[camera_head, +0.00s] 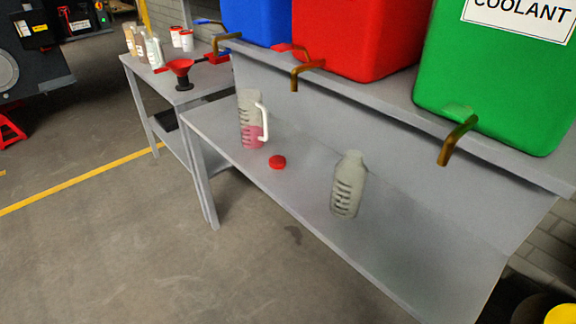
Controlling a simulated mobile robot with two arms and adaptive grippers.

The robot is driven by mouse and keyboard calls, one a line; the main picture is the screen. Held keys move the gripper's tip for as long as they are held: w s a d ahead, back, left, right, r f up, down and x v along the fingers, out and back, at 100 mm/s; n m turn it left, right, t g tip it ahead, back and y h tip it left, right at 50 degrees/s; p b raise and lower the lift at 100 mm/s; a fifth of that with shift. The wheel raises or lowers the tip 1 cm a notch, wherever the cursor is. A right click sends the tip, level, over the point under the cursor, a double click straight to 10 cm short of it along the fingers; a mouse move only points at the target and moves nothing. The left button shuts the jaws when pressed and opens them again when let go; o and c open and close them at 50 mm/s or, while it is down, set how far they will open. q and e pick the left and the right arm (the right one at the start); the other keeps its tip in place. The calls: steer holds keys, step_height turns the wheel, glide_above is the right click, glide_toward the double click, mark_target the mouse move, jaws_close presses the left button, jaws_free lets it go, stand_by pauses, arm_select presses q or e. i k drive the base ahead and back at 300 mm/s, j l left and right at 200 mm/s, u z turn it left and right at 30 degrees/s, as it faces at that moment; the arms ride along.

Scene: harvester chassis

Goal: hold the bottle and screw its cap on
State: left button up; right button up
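A translucent grey-white bottle (348,185) with dark markings stands upright on the lower shelf of the grey bench (400,245), right of the picture's middle. Its top shows no red cap on it. A small red cap (277,161) lies on the same shelf, to the left of the bottle and apart from it. Neither of my grippers shows in this view.
A jug (250,120) with a white handle and reddish liquid stands left of the cap. Blue, red (362,35) and green (497,75) containers with brass spouts stand above. A side table (150,85) holds a red funnel (181,68) and bottles. Open floor lies in front.

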mark_target(350, 174)
steer(key=i+j+z, duration=0.45)
steer(key=i+j, duration=0.2)
steer(key=i, duration=0.1)
